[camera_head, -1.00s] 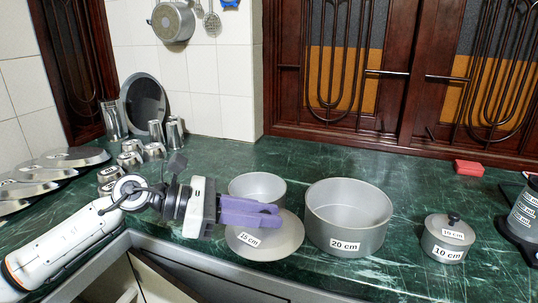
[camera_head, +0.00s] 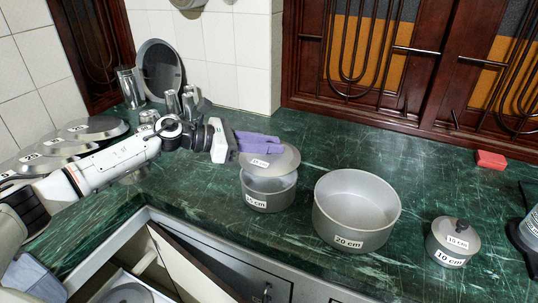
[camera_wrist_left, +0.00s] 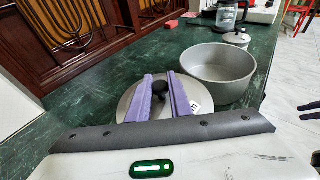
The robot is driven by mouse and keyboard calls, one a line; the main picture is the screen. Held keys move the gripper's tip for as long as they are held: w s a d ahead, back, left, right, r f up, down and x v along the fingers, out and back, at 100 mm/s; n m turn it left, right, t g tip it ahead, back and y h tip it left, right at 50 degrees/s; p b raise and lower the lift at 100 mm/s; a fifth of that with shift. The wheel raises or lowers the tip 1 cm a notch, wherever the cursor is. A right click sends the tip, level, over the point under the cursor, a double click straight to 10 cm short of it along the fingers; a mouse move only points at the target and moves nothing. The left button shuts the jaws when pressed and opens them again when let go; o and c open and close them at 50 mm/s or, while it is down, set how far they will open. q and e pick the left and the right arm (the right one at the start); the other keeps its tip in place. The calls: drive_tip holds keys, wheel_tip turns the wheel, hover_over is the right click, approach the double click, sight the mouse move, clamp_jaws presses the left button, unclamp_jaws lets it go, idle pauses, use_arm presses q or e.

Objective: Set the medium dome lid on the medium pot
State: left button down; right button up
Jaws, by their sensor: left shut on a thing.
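My left gripper (camera_head: 255,143) is shut on the black knob (camera_wrist_left: 160,88) of a flat grey dome lid (camera_head: 283,160); the wrist view shows a purple finger on each side of the knob. The lid is held over the medium grey pot (camera_head: 268,198), whose label seems to read 15 cm. In the head view part of the pot's mouth shows below the lid's front edge, so the lid appears raised and toward the back of the pot. Contact at the rear rim is hidden. My right gripper is not in view.
A larger open 20 cm pot (camera_head: 352,230) stands close to the right, and a small lidded 10 cm pot (camera_head: 447,252) farther right. Several lids (camera_head: 95,128) and cups (camera_head: 172,103) are at the left. The green counter behind the pots is mostly clear, with a red block (camera_head: 491,160).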

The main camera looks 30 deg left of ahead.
sight(269, 158)
use_arm(q)
drive_tip(key=shift+f, duration=1.6)
drive_tip(key=shift+f+b, duration=0.6)
drive_tip(key=shift+b, duration=0.05)
drive_tip(key=c, duration=1.6)
unclamp_jaws()
